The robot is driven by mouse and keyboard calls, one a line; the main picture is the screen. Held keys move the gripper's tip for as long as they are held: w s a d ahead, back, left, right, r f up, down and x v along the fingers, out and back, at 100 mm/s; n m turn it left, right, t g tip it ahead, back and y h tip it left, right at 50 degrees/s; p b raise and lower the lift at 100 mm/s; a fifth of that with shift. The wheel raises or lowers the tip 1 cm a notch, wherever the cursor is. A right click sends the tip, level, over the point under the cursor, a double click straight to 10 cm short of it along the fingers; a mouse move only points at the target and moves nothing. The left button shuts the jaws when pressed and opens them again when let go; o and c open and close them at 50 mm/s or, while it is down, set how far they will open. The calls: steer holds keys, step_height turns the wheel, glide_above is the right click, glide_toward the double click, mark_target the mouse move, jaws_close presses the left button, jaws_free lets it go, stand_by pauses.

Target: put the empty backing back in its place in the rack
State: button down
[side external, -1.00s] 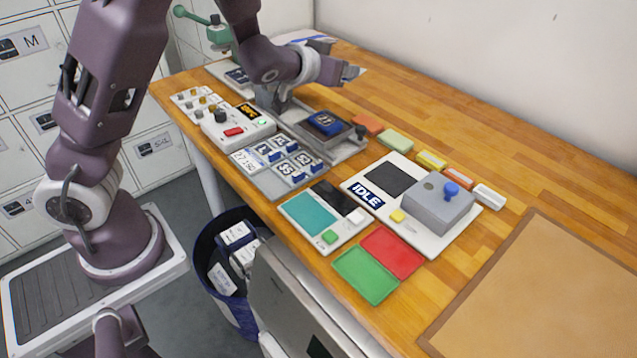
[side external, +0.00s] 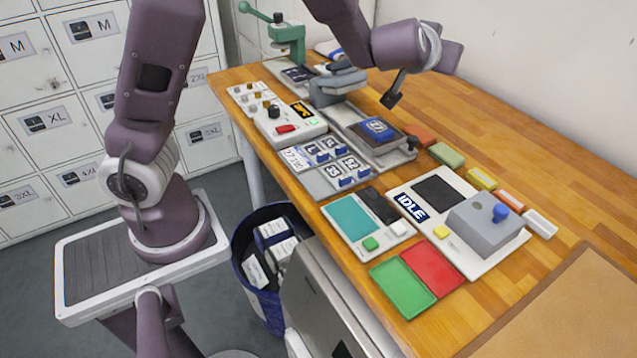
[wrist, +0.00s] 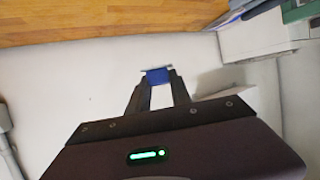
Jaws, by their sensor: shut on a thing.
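My gripper (wrist: 158,82) is shut on a small blue piece, probably the tab of the backing (wrist: 157,76), with a thin pale edge beyond the fingertips in the wrist view. In the side view my gripper (side external: 398,85) hangs in the air above the back of the bench, with a small dark end below it; the piece's outline is hard to make out there. The rack (side external: 316,183) is a grey tray at the bench's front edge, holding several labelled plates with blue tabs. My gripper is above and to the right of it, well clear.
A grey fixture with a dark block and blue emblem (side external: 378,129) stands between gripper and rack. A dial box (side external: 290,124) and green-handled press (side external: 287,38) stand left. The IDLE machine (side external: 485,226), coloured blocks and red and green trays (side external: 402,288) lie right. The rear bench is clear.

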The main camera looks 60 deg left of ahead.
steer(key=s+a+f+n+g+y, duration=0.1)
steer(key=s+f+n+g+y, duration=0.4)
steer(key=s, duration=0.6)
steer(key=s+f+n+g+y, duration=0.2)
steer(key=s+f+n+g, duration=0.35)
steer(key=s, duration=0.55)
steer(key=shift+n+g, duration=0.25)
steer(key=shift+n, duration=0.3)
step_height(320, 180, down, 10)
steer(key=shift+a+r, duration=0.1)
steer(key=shift+r, duration=0.1)
steer(key=shift+f, duration=0.55)
steer(key=c, duration=1.2)
jaws_free()
steer(key=shift+o, duration=0.2)
